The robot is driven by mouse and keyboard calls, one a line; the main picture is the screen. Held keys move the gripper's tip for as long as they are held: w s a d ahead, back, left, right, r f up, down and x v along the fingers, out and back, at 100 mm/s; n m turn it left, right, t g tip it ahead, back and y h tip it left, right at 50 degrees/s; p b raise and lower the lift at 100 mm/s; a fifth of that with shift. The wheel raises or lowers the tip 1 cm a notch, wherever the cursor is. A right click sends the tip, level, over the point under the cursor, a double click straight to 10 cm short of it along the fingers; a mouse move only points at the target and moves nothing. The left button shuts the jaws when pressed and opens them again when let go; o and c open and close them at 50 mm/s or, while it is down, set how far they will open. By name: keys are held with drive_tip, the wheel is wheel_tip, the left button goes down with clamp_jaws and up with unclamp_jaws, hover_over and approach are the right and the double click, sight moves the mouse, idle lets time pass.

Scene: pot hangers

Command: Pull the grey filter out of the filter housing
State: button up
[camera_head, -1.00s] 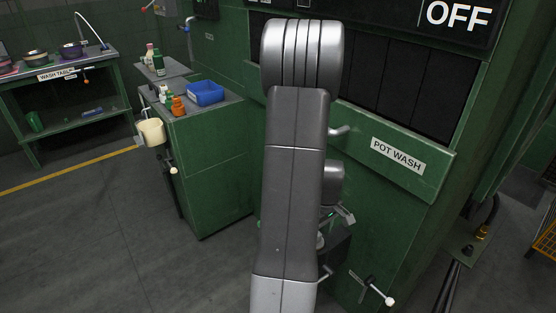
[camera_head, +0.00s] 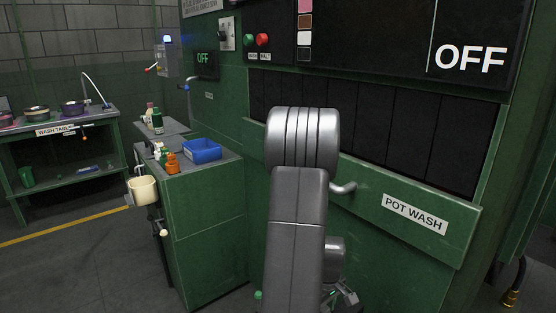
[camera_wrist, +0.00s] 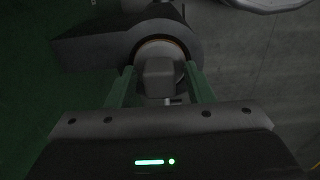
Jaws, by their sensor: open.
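In the wrist view, the dark grey filter housing (camera_wrist: 90,48) juts out from the green machine side. The grey filter (camera_wrist: 160,76) sits in its round opening, with a blocky grey end facing me. The green fingers of my gripper (camera_wrist: 161,88) are open, one on each side of that block. I cannot tell whether either finger touches it. In the head view my gripper (camera_head: 345,297) is at the bottom edge, partly hidden by my arm. The filter and housing are not visible there.
The green pot wash machine (camera_head: 380,240) with a bar handle (camera_head: 345,188) stands close by my arm. A green cabinet with a blue tray (camera_head: 203,150) and bottles is at left, with a cream bucket (camera_head: 143,190) on its side. Grey floor is clear at left.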

drive_tip(key=shift+f, duration=0.1)
clamp_jaws()
drive_tip(key=shift+r+p, duration=0.65)
drive_tip(key=shift+r, duration=0.2)
idle(0.6)
wheel_tip(320, 180, up, 14)
drive_tip(key=p, duration=1)
drive_tip(key=shift+p, duration=0.3)
idle(1.6)
